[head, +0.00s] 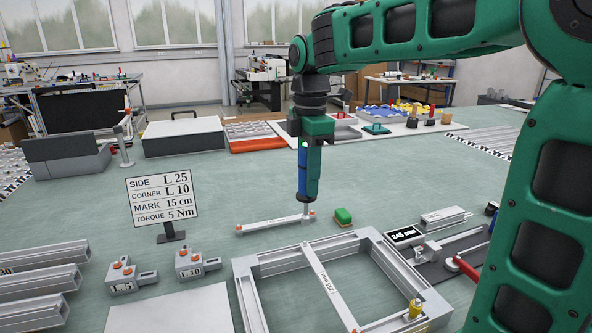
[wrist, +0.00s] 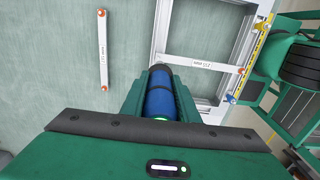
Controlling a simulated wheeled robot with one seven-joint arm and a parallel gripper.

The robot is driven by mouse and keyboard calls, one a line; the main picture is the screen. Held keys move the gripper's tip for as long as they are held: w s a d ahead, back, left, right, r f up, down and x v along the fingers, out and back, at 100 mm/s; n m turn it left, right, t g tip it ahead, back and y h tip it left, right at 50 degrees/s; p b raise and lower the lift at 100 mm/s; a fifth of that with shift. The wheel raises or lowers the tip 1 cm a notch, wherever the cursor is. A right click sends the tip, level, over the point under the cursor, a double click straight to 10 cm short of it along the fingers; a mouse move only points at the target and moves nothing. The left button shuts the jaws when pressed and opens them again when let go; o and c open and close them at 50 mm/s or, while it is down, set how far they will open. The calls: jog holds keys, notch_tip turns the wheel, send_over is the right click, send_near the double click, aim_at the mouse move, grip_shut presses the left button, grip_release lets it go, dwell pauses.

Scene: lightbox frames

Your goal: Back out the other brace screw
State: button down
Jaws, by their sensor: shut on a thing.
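My gripper (head: 311,136) is shut on a blue screwdriver (head: 303,175), held upright with its grey bit down. The driver (wrist: 160,98) also shows in the wrist view. The bit's tip appears close above the far end of the labelled brace (head: 325,275), which lies across the aluminium frame (head: 245,290); contact cannot be told. A second brace (head: 270,226) lies loose on the table, with orange screws at both ends.
A yellow knob (head: 415,308) stands at the frame's near right corner. Two grey corner blocks (head: 122,275) (head: 189,262), a sign (head: 162,201) and profiles (head: 40,280) are on the left.

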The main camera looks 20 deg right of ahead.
aim_at(307, 214)
jog(key=shift+w+d, duration=0.1)
jog(key=shift+w, duration=0.2)
jog(key=shift+f, duration=2.4)
jog(key=shift+s+f, duration=0.1)
jog(key=shift+f, duration=1.15)
dwell(1.5)
